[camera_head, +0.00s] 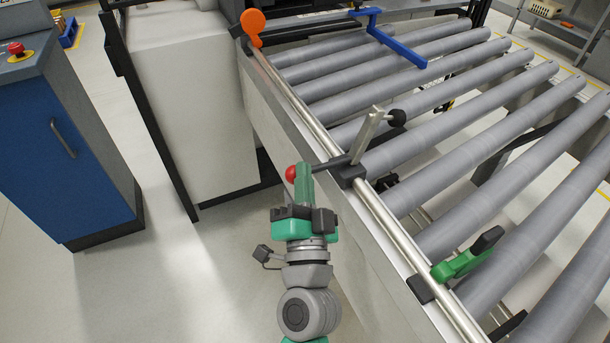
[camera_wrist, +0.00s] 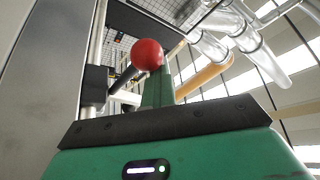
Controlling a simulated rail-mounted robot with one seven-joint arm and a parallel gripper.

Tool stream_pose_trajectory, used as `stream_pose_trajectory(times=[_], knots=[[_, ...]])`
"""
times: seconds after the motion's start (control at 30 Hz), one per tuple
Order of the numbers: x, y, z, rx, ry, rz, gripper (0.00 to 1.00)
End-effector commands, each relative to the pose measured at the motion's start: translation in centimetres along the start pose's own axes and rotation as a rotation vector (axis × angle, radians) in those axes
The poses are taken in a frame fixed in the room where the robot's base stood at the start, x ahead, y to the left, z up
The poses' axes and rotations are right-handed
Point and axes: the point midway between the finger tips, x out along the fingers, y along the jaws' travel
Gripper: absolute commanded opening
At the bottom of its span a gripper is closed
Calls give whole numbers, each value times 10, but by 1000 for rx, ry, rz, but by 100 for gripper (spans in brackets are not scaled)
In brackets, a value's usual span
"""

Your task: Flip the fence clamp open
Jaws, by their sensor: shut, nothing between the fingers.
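A clamp sits on the rail in the middle of the head view. It has a dark block (camera_head: 349,177), an upright pale metal bar (camera_head: 367,136), a black ball (camera_head: 397,118) and a dark lever with a red ball (camera_head: 290,174) at its left end. The red ball (camera_wrist: 147,55) is large in the wrist view, with the dark rod behind it. My gripper (camera_head: 303,172) has its green fingers shut and empty, right beside the red ball.
The metal rail (camera_head: 385,218) runs along the roller table (camera_head: 450,140). A green clamp handle (camera_head: 463,262) sits nearer on the rail. An orange knob (camera_head: 253,22) and a blue bar (camera_head: 398,42) are at the far end.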

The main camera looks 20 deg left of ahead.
Motion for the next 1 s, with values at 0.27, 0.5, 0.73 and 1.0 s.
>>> stream_pose_trajectory(times=[0.27,0.5,0.73,1.0], knots=[[5,-22,-33,0,-2,3,0],[-54,-1,-33,0,0,2,0],[-82,6,-38,-1,1,0,0],[-86,5,-40,-1,2,-1,0]])
